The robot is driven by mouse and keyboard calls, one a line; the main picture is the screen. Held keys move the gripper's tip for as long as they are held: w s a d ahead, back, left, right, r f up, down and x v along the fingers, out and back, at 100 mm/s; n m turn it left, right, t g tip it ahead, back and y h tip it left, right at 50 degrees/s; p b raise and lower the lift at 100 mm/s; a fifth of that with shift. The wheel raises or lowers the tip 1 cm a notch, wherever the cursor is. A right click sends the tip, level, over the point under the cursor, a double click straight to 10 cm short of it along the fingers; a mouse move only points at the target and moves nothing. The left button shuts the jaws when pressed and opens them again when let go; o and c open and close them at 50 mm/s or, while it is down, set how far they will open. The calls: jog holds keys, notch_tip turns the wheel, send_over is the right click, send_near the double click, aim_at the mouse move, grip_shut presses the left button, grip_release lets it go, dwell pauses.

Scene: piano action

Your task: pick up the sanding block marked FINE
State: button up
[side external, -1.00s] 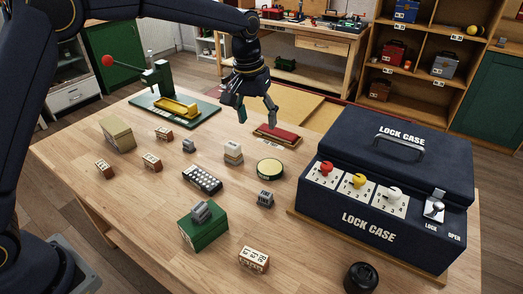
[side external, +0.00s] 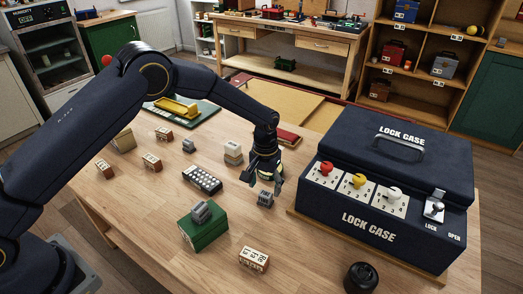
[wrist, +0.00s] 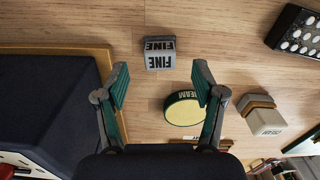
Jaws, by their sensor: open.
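The sanding block marked FINE (wrist: 159,53) is a small grey block with dark lettering on its top and side. It lies on the bare wooden table, just beyond and between my fingertips in the wrist view. In the side view the small grey block (side external: 265,200) stands just below and in front of my gripper (side external: 264,184). My gripper (wrist: 161,80) is open and empty, with one finger to each side of the block's line and apart from it.
A round yellow-topped tin (wrist: 183,108) lies close by, partly behind the right finger. The dark lock case (side external: 385,180) stands close to the right. A stacked block (side external: 233,152), a dotted dark block (side external: 202,179) and a green box (side external: 203,232) stand left.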

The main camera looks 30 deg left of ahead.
aim_at(265, 194)
jog(key=f, duration=0.5)
jog(key=shift+w, duration=0.2)
jog(key=shift+r, duration=0.1)
jog(key=c, duration=1.2)
jog(key=shift+c, duration=0.2)
jog(key=shift+r, duration=0.1)
